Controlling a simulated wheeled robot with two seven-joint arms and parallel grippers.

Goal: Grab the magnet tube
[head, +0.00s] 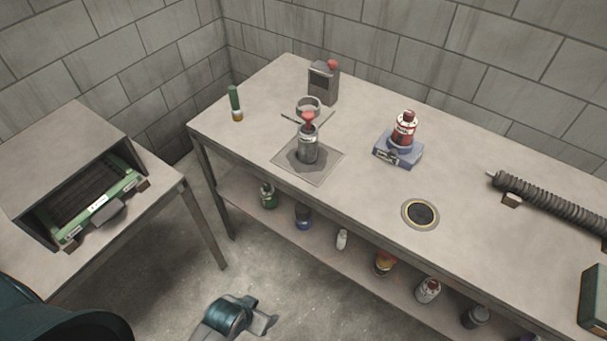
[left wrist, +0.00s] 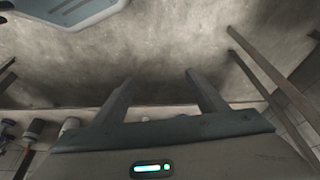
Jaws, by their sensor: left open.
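No object is plainly marked as the magnet tube, and I cannot tell which one it is. A dark grey cylinder with a red top (head: 308,148) stands upright on a square metal plate (head: 310,175) on the long table. A slim tube with a green upper part and an amber base (head: 236,103) stands near the table's far left corner. My left gripper (head: 262,322) is low over the floor in front of the table, away from both. In the left wrist view its two fingers (left wrist: 161,82) are apart with nothing between them. My right gripper is out of view.
The long table (head: 385,180) also holds a grey box (head: 323,83), a red bottle on a blue-grey device (head: 398,153), a round dark inset (head: 420,214) and a ribbed hose (head: 555,208). Several bottles stand on its lower shelf. An open-fronted machine (head: 70,165) is at left.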

